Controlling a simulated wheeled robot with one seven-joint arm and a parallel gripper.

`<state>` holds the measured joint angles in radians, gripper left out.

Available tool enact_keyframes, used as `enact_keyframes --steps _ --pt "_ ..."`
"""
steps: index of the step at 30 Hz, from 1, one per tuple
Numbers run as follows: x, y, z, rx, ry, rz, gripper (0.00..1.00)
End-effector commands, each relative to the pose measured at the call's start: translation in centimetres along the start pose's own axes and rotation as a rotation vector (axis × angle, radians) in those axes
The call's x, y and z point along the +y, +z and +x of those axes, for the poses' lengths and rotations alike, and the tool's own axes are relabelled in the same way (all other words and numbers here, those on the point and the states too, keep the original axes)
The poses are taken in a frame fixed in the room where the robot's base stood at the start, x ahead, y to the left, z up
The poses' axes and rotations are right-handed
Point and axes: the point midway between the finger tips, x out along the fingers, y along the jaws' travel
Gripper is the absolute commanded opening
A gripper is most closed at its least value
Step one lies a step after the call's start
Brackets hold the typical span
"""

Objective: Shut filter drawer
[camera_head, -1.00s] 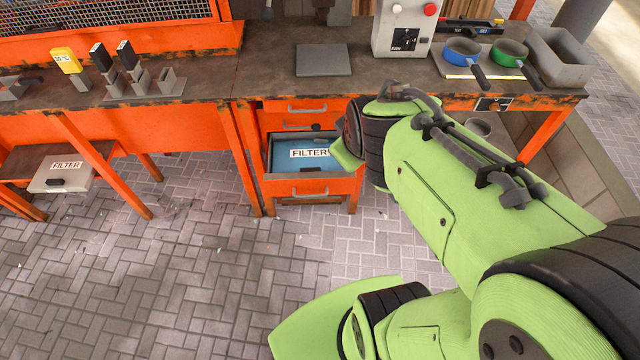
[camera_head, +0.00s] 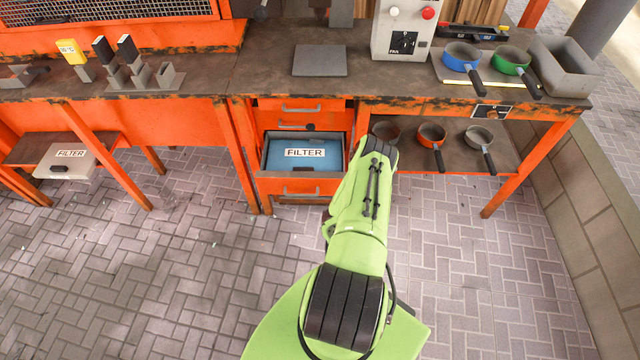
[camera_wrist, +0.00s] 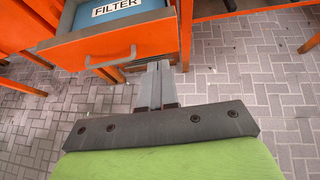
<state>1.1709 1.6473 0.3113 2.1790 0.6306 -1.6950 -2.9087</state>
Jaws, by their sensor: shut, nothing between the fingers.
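The filter drawer (camera_head: 272,186) is pulled out of the orange cabinet under the workbench. A blue item labelled FILTER (camera_head: 305,146) lies inside it. In the wrist view the orange drawer front (camera_wrist: 110,47) fills the upper left, with its grey handle (camera_wrist: 111,58) facing me. My gripper (camera_wrist: 161,70) is shut and empty. Its fingertips show just below and right of the handle, near the drawer front's right end; whether they touch it I cannot tell. In the head view my gripper is hidden behind my green arm.
An orange bench leg (camera_head: 530,170) stands to the right. Pans (camera_head: 431,133) rest on a lower shelf. The paved floor (camera_head: 150,270) in front is clear.

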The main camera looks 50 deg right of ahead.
Motion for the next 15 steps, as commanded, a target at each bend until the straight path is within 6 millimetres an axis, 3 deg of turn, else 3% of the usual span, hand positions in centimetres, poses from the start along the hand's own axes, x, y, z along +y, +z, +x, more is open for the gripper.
enact_keyframes --steps 5,15 --pt "0.1 -0.5 1.5 -0.011 0.004 -0.023 0.00" --pt "0.3 -0.3 8.0 -0.013 0.008 -0.026 0.00"
